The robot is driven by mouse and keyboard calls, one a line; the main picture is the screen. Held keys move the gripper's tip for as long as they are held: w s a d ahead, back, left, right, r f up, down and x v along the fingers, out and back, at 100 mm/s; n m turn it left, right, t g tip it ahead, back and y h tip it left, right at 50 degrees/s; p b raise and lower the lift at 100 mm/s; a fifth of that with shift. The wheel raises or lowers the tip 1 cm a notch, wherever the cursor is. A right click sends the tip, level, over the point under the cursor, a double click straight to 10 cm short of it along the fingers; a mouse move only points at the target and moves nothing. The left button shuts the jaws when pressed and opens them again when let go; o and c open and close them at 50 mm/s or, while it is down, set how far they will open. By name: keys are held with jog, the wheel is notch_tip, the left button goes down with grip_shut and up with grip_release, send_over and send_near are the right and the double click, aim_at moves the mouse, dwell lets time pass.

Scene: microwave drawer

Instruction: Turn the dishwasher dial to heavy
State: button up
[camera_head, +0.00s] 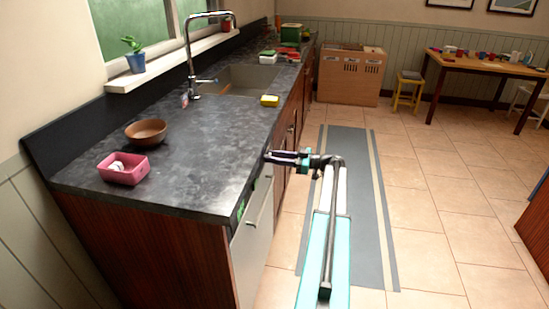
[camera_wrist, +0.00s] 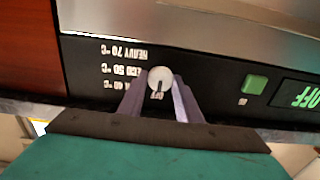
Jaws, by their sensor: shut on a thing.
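The dishwasher (camera_wrist: 230,35) shows upside down in the wrist view, with a black control strip below its steel door in the picture. The white round dial (camera_wrist: 160,76) sits on that strip. My gripper (camera_wrist: 160,88) has its two fingers on either side of the dial and is shut on it. The printed heavy 70 °C label (camera_wrist: 124,52) is to the dial's upper left, with 50 °C and 40 °C labels below it. A dark mark on the dial points down in the picture. In the head view, the dishwasher front (camera_head: 251,250) is under the counter, and my gripper (camera_head: 268,157) is at the counter edge.
A green button (camera_wrist: 255,84) and a display reading OFF (camera_wrist: 300,96) are right of the dial. The dark countertop (camera_head: 200,150) holds a brown bowl (camera_head: 146,131), a pink container (camera_head: 122,170) and a yellow sponge (camera_head: 270,100). Floor space lies right of my arm.

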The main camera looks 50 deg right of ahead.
jog(key=shift+d+m, duration=0.1)
jog(key=shift+m, duration=0.4)
jog(key=shift+d+f+m+p, duration=0.1)
jog(key=shift+m+p, duration=1.85)
jog(key=shift+m, duration=4.6)
jog(key=shift+d+f+m+p, duration=0.1)
jog(key=shift+m+p, duration=1.85)
jog(key=shift+m, duration=4.6)
jog(key=o, duration=1)
jog(key=shift+a+f, duration=0.1)
